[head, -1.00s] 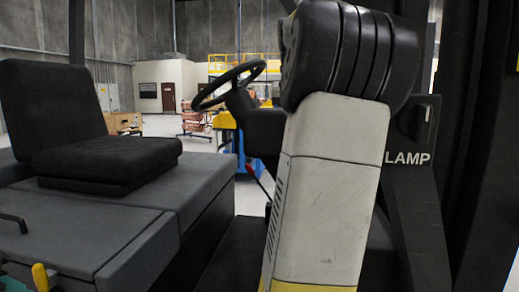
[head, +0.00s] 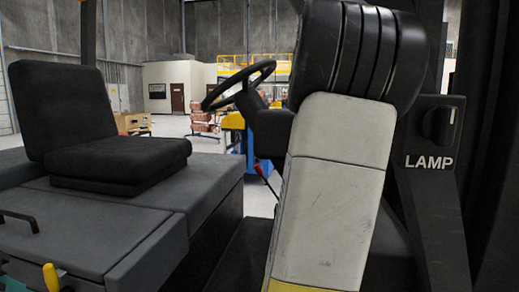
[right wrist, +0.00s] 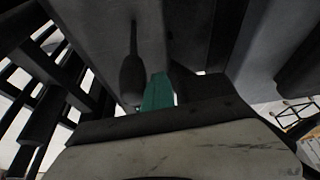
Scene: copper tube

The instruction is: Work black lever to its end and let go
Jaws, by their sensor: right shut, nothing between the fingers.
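In the right wrist view a dark, elongated handle on a thin stem, which looks like the black lever (right wrist: 133,76), hangs just left of my right gripper (right wrist: 159,88). The teal fingers of that gripper are together, with nothing seen between them. The handle is beside them, not between them; whether they touch it I cannot tell. In the head view my right arm's pale link fills the middle and hides what is behind it. The black lever cannot be made out there. My left gripper cannot be made out.
In the head view a black seat (head: 100,110) stands on a grey cover (head: 90,230) at left. A steering wheel (head: 240,83) and a red-knobbed lever (head: 260,171) are behind my arm. A yellow handle (head: 51,277) is at bottom left. A LAMP knob (head: 440,125) is at right.

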